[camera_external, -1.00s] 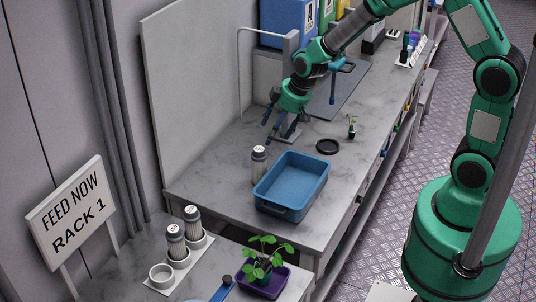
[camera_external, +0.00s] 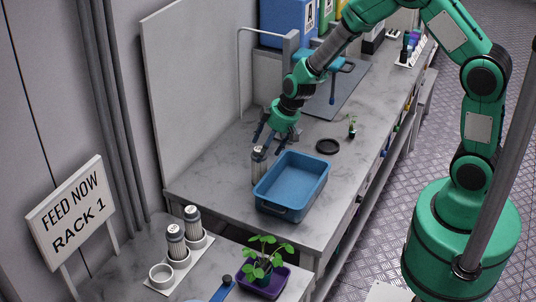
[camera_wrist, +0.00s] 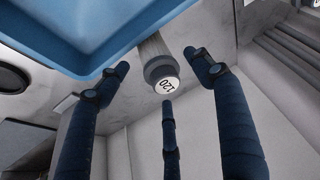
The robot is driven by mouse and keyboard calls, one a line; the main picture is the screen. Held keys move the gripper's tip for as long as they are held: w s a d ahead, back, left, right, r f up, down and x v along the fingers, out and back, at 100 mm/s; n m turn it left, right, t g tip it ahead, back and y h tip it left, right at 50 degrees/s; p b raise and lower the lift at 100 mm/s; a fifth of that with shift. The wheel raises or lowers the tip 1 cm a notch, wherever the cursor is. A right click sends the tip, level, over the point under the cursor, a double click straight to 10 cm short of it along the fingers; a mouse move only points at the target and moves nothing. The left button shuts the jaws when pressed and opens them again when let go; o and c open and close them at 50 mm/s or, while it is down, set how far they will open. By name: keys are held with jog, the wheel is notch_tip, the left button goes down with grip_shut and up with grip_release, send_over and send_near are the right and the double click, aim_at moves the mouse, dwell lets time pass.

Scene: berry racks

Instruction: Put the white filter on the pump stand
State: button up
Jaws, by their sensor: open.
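A white filter (camera_external: 258,172), a pale cylinder with a dark grey collar, stands upright on the bench just left of the blue tray. In the wrist view, its round top (camera_wrist: 165,86) reads "120". My gripper (camera_external: 266,143) is above and beside this filter, with its blue fingers pointing down. In the wrist view, the fingers of my gripper (camera_wrist: 156,72) are spread around the filter's top with gaps between; it is open and empty. A grey upright (camera_external: 291,50) with a thin bent pipe stands behind my gripper; it may be the pump stand, but my arm hides part of it.
The blue tray (camera_external: 268,205) stands close on the filter's right. A white holder (camera_external: 160,283) with two more filters and one empty ring is on the front bench beside a potted plant (camera_external: 263,260). A black disc (camera_external: 327,146) lies behind the tray. Bench space left of the filter is clear.

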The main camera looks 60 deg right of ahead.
dwell(0.3)
jog(key=shift+b+x, duration=0.35)
jog(key=shift+x, duration=2.3)
jog(key=shift+s+d, duration=0.1)
jog(key=shift+s, duration=0.05)
jog(key=c, duration=1.3)
jog(key=shift+r+p, duration=0.95)
jog(key=shift+r, duration=4.05)
